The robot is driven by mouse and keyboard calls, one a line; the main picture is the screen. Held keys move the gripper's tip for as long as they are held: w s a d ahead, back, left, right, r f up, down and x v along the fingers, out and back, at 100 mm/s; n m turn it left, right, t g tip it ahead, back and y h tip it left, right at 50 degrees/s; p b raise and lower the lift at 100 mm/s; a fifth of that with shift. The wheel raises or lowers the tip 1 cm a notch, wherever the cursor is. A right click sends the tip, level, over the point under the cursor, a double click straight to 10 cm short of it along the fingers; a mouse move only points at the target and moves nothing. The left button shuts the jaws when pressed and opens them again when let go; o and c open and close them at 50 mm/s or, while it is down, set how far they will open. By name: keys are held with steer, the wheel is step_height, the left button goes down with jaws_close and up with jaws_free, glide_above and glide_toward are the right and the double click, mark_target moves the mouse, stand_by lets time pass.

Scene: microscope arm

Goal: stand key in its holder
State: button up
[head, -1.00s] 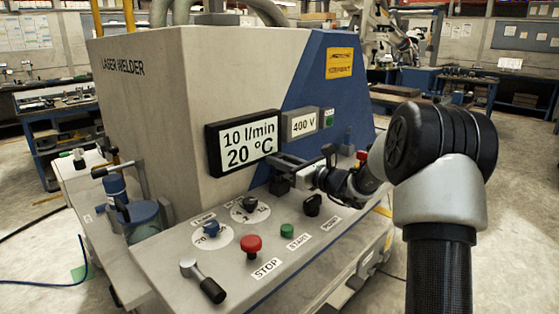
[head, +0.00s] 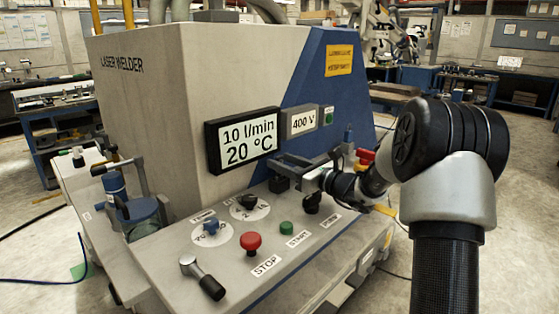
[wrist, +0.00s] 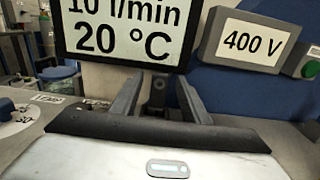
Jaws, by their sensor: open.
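My gripper (head: 288,166) is in front of the laser welder, just below the right part of its large display. In the wrist view my gripper (wrist: 157,90) has its two dark fingers apart. A small dark upright piece (wrist: 156,92) shows between them, and I cannot tell whether it is the key or its holder, or whether a finger touches it. In the head view a dark block (head: 279,184) sits on the panel below the fingers. No key can be made out for certain.
The sloping panel carries a red STOP button (head: 251,243), a green START button (head: 287,228), a black knob (head: 312,203), two dials and a lever (head: 203,279). The large display (head: 243,141) and the 400 V box (head: 303,121) stand close behind my gripper.

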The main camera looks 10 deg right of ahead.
steer(key=p+v, duration=0.2)
steer(key=v, duration=1.3)
steer(key=shift+s+d+r, duration=0.1)
steer(key=shift+s, duration=0.1)
